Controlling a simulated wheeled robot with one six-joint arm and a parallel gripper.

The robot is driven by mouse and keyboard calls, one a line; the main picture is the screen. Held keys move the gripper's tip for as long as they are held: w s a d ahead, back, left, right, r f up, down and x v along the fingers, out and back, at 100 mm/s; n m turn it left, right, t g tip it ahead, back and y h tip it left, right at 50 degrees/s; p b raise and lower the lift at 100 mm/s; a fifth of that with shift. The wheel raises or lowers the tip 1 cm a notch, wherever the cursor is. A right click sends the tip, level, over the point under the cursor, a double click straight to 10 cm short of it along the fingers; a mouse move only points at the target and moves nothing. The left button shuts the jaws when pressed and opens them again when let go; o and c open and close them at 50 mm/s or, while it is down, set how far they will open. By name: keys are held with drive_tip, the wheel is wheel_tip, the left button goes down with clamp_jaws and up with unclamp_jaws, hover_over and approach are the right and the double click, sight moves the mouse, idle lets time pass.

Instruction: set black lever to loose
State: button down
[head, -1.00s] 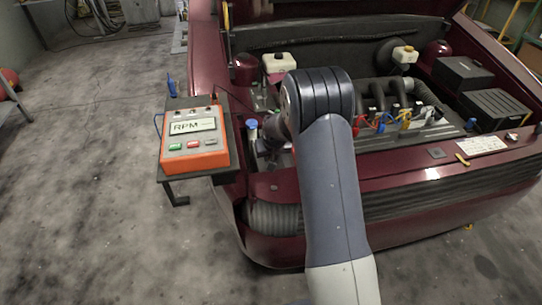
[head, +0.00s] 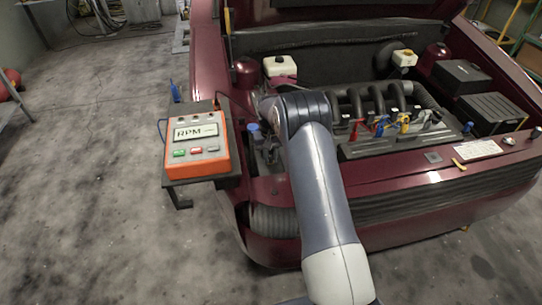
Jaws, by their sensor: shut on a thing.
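My gripper (head: 268,152) is a small dark shape low in the left front of the engine bay, just left of my arm's bent joint. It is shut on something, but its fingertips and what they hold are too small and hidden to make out. I cannot pick out the black lever for sure; that corner of the bay is dark and partly covered by my arm. A blue cap (head: 253,127) shows just left of the gripper.
An orange RPM meter (head: 196,146) stands on a dark stand left of the dark red car (head: 420,190). Red (head: 354,130), blue (head: 381,124) and yellow (head: 404,122) pieces sit on the engine right of my arm.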

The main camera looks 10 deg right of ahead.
drive_tip(key=shift+w+g, duration=0.1)
drive_tip(key=shift+g, duration=0.2)
drive_tip(key=c, duration=1.3)
unclamp_jaws()
drive_tip(key=r, duration=0.3)
drive_tip(key=w+r, duration=0.1)
drive_tip(key=r, duration=0.3)
drive_tip(key=r+b, duration=0.1)
drive_tip(key=r, duration=0.2)
drive_tip(key=shift+w+r, duration=0.15)
drive_tip(key=shift+r, duration=0.2)
drive_tip(key=f, duration=0.3)
drive_tip(key=s+f, duration=0.1)
drive_tip(key=f, duration=0.3)
drive_tip(key=f+p, duration=0.1)
drive_tip(key=f, duration=0.3)
drive_tip(key=shift+s, duration=0.2)
drive_tip(key=shift+r, duration=0.15)
drive_tip(key=shift+r, duration=0.1)
